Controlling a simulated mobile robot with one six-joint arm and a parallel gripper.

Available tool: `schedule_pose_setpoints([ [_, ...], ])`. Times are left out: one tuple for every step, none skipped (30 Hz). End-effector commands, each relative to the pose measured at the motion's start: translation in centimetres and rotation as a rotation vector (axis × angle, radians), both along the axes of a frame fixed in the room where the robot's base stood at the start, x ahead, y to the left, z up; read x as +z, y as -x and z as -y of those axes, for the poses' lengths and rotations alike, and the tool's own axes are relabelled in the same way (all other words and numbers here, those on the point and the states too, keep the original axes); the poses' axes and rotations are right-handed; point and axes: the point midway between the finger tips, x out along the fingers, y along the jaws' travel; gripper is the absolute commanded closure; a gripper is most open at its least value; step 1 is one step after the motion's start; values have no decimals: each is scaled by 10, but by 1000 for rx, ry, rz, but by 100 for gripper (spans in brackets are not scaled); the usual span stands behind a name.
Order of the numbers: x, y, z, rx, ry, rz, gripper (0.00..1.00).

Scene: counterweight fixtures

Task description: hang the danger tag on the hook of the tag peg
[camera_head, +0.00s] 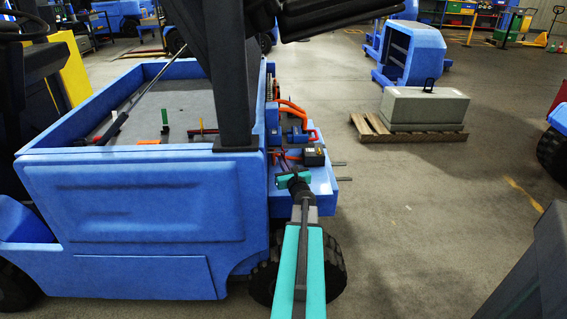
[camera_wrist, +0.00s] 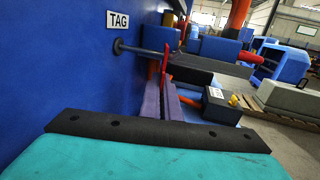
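The tag peg (camera_wrist: 145,51) is a thin grey rod. It stands out to the right from a round base on a blue wall, below a white "TAG" label (camera_wrist: 117,20). A thin red piece, which looks like the danger tag seen edge-on (camera_wrist: 167,64), is at the far end of my gripper (camera_wrist: 165,82), by the peg's outer end. The two narrow fingers appear close together on it. I cannot tell whether the peg passes through its hole; the hook tip is not clear. In the head view my gripper (camera_head: 293,177) is beside the blue vehicle's right side.
The blue vehicle (camera_head: 130,215) fills the left. Orange hoses (camera_head: 292,108) are behind. A grey block (camera_head: 425,107) rests on a pallet.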

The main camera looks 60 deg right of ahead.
Motion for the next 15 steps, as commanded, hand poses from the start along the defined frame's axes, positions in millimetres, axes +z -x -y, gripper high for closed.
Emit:
schedule_pose_setpoints([
  [0, 0, 0, 0, 0, 0, 100],
  [0, 0, 0, 0, 0, 0, 100],
  [0, 0, 0, 0, 0, 0, 100],
  [0, 0, 0, 0, 0, 0, 100],
  [0, 0, 0, 0, 0, 0, 100],
  [0, 0, 0, 0, 0, 0, 100],
  [0, 0, 0, 0, 0, 0, 100],
  [0, 0, 0, 0, 0, 0, 96],
  [0, 0, 0, 0, 0, 0, 89],
  [0, 0, 0, 0, 0, 0, 84],
  [0, 0, 0, 0, 0, 0, 79],
  [0, 0, 0, 0, 0, 0, 76],
  [0, 0, 0, 0, 0, 0, 76],
  [0, 0, 0, 0, 0, 0, 76],
  [0, 0, 0, 0, 0, 0, 76],
])
